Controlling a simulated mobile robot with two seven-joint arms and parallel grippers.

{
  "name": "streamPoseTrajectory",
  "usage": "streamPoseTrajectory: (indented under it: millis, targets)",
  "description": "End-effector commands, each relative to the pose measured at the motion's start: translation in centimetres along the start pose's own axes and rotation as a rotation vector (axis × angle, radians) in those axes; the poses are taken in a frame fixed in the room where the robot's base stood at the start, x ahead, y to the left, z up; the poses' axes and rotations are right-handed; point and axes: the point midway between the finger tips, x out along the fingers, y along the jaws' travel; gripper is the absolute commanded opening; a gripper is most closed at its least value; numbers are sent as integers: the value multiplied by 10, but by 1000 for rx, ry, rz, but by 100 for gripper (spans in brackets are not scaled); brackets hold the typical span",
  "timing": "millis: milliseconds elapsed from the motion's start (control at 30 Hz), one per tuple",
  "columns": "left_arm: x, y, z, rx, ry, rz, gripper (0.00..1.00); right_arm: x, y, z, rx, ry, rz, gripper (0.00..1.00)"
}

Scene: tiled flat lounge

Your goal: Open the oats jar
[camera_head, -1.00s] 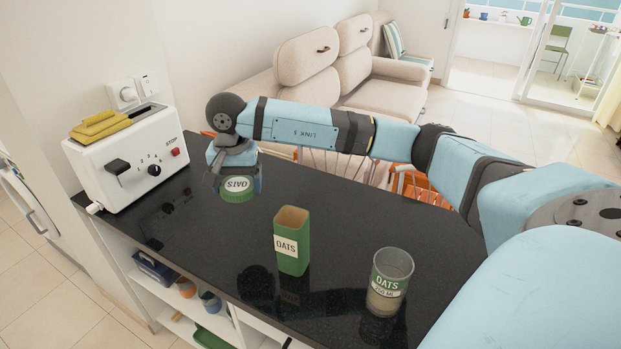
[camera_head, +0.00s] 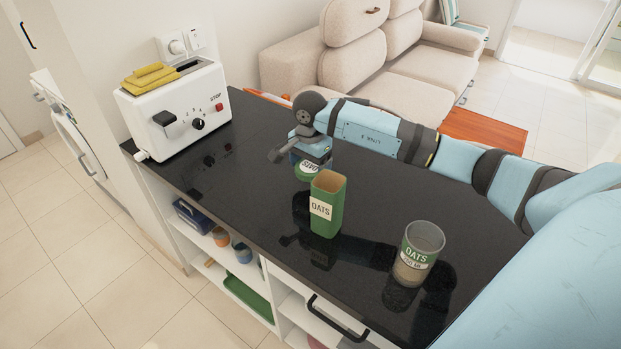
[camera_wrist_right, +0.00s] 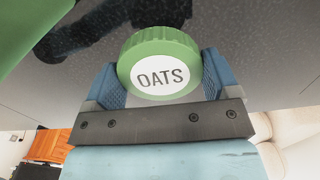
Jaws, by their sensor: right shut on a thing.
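The oats jar (camera_head: 418,255) is a clear glass jar with a green and white OATS label. It stands upright on the black counter, its top uncovered, with pale contents low inside. My right gripper (camera_head: 312,158) is shut on a round green lid (camera_head: 309,170) with a white OATS disc, behind the green carton and apart from the jar. In the right wrist view the lid (camera_wrist_right: 160,66) sits between the two blue fingers of this gripper (camera_wrist_right: 162,80). I cannot tell its exact height over the counter. My left gripper is not in view.
A green OATS carton (camera_head: 327,205), open at the top, stands between the lid and the jar. A white toaster (camera_head: 178,112) with a yellow cloth (camera_head: 150,76) is at the counter's left end. The counter (camera_head: 235,185) is clear between toaster and carton. A beige sofa (camera_head: 360,60) stands behind.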

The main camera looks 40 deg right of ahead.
Motion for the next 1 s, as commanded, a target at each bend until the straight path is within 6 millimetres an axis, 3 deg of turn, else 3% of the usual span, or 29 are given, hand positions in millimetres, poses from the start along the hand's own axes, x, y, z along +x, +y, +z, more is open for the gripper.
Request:
streamPoseTrajectory:
  millis: [167, 433, 833, 867, 933, 1000]
  targets:
    - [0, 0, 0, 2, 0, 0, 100, 12, 0, 0, 1, -1, 0, 53]
    - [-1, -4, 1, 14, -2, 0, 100, 48, 0, 0, 1, -1, 1, 53]
    - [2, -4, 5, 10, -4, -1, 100, 56, 0, 0, 0, 1, -1, 53]
    - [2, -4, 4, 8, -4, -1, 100, 55, 0, 0, 0, 1, -1, 84]
    - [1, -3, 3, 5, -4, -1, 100, 54, 0, 0, 0, 0, -1, 100]
    - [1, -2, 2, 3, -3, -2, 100, 54, 0, 0, 0, 0, -1, 100]
